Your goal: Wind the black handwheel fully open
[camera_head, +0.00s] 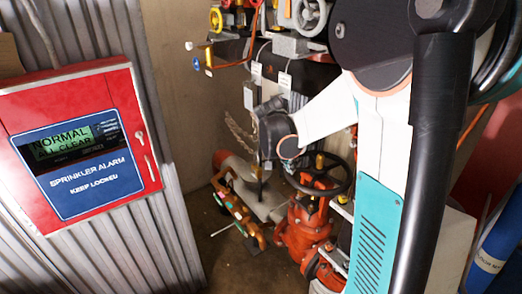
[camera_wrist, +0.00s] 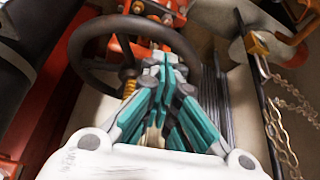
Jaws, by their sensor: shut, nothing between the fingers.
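The black handwheel (camera_head: 349,172) sits on top of a red valve (camera_head: 303,235) in the lower middle of the head view. In the wrist view the black handwheel (camera_wrist: 100,29) fills the upper left, with its red-and-brass hub behind my fingers. My gripper (camera_wrist: 165,62) has teal and grey fingers drawn together, with nothing between them. The fingertips overlap the wheel's right part in the wrist view; I cannot tell whether they touch the rim. In the head view my wrist is left of the wheel, and the fingers are hard to make out.
A red sprinkler alarm box (camera_head: 75,145) reading "NORMAL ALL CLEAR" is on the corrugated wall at left. A pale handwheel (camera_head: 311,14) and pipework stand above. Orange-brown pipe fittings (camera_head: 238,208) lie low beside the valve. A chain (camera_wrist: 281,130) hangs at right. A blue cylinder (camera_head: 497,250) stands at far right.

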